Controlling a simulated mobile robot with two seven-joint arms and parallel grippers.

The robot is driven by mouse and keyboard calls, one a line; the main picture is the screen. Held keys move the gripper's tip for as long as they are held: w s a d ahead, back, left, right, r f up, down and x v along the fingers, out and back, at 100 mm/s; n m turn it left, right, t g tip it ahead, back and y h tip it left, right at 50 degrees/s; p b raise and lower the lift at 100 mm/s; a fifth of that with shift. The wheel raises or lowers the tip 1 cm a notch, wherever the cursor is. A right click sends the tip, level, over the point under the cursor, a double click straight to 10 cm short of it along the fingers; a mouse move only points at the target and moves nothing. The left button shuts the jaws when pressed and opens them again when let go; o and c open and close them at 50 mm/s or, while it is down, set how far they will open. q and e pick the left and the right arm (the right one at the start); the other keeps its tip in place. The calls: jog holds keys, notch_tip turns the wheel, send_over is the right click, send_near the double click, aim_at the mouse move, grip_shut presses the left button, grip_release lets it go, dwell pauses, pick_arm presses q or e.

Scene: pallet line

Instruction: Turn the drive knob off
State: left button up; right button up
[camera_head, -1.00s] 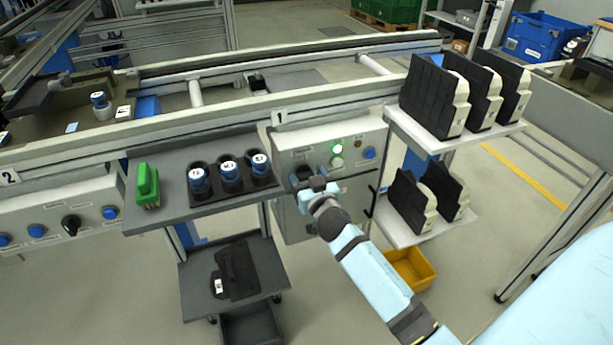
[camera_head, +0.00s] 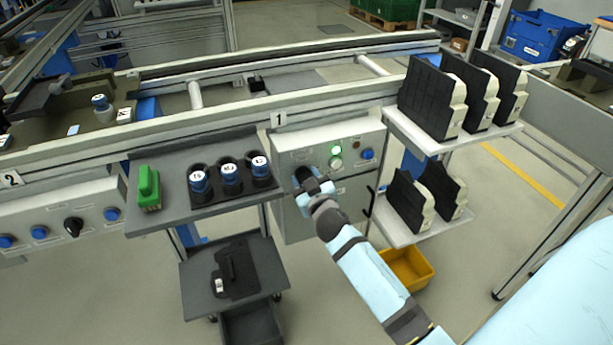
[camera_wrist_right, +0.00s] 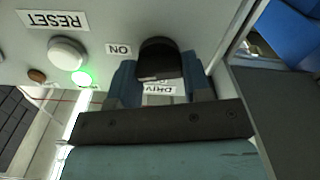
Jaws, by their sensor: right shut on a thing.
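The dark drive knob (camera_wrist_right: 158,60) is on the pale control panel (camera_head: 352,135) of station 1. In the right wrist view it shows upside down between the two blue fingers of my right gripper (camera_wrist_right: 160,75), beside an ON label (camera_wrist_right: 118,49) and a partly covered DRIVE label (camera_wrist_right: 160,88). In the head view my right gripper (camera_head: 308,180) is at the panel's left part and hides most of the knob. It is shut on the knob. The knob's exact pointing is hard to read. My left gripper is out of view.
A lit green lamp (camera_head: 336,150), a white reset button (camera_wrist_right: 67,53) and a blue button (camera_head: 367,154) are on the same panel. The shelf with blue-capped parts (camera_head: 230,172) is to the left; racks with black parts (camera_head: 430,95) stand right. A yellow bin (camera_head: 407,268) is below.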

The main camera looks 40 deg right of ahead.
jog(key=n+p, duration=0.1)
jog(key=n, duration=0.2)
jog(key=shift+r+n, duration=0.1)
jog(key=shift+n, duration=0.3)
jog(key=n+p, duration=0.1)
jog(key=n, duration=0.2)
jog(key=shift+n, duration=0.3)
jog(key=n, duration=0.3)
jog(key=shift+n+p, duration=0.3)
jog(key=shift+n, duration=1.7)
jog(key=o, duration=0.9)
jog(key=shift+w+a+f, duration=0.1)
jog(key=shift+f, duration=0.1)
jog(key=shift+s+f, duration=0.1)
jog(key=shift+s, duration=0.1)
